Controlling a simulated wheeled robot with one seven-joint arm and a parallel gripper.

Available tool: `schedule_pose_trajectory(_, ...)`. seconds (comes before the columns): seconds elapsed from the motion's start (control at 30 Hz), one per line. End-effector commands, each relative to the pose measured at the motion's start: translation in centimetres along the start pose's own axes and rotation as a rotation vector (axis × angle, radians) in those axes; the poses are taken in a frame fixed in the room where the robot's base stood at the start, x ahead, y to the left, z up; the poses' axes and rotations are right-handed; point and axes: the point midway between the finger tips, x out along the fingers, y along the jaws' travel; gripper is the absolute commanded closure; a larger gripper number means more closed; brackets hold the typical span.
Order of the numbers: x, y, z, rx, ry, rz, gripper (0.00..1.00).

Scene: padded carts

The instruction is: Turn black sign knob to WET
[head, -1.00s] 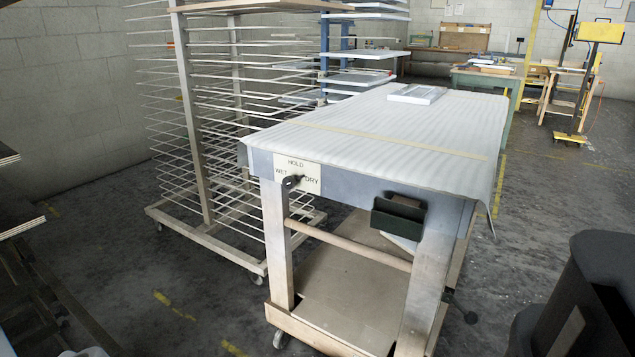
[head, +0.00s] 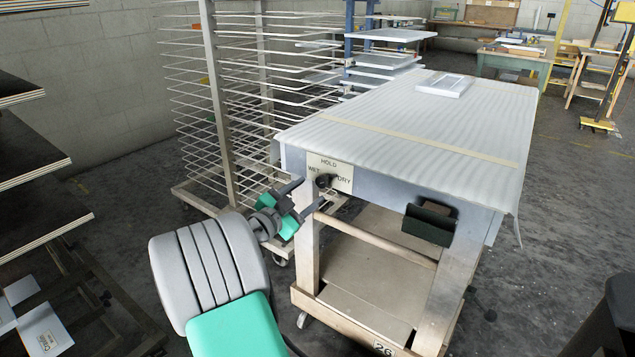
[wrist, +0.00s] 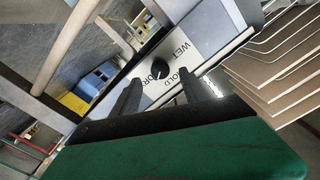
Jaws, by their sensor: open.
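The black sign knob (head: 323,181) is on a pale sign plate (head: 343,168) at the left end of the padded cart's front. The plate reads HOLD at the top, WET at left and DRY at right. The knob's exact pointing is hard to tell. My gripper (head: 301,198) is open and empty, just left of and below the knob, not touching it. In the wrist view the knob (wrist: 157,68) shows ahead between the two dark fingers (wrist: 158,88), with the plate (wrist: 190,50) behind it.
The padded cart (head: 400,120) has a white covered top with a small framed panel (head: 445,84) on it. A dark holder (head: 430,222) hangs on its front, right of the knob. A wire drying rack (head: 215,100) stands behind left. Dark-topped boards (head: 35,150) stand at far left.

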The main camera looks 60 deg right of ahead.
Motion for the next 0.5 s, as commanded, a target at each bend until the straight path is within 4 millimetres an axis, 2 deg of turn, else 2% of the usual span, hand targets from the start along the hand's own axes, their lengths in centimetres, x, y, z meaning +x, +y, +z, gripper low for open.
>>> schedule_pose_trajectory(0.1, 2.5, 0.2, 0.1, 0.001, 0.001, 0.004, 0.47)
schedule_pose_trajectory(0.2, 4.1, 0.1, 0.1, 0.000, -0.002, 0.003, 0.47)
schedule_pose_trajectory(0.33, 5.2, 0.0, 0.1, 0.000, -0.003, 0.000, 0.47)
schedule_pose_trajectory(0.5, 5.3, -0.1, 0.1, 0.000, -0.005, -0.001, 0.47)
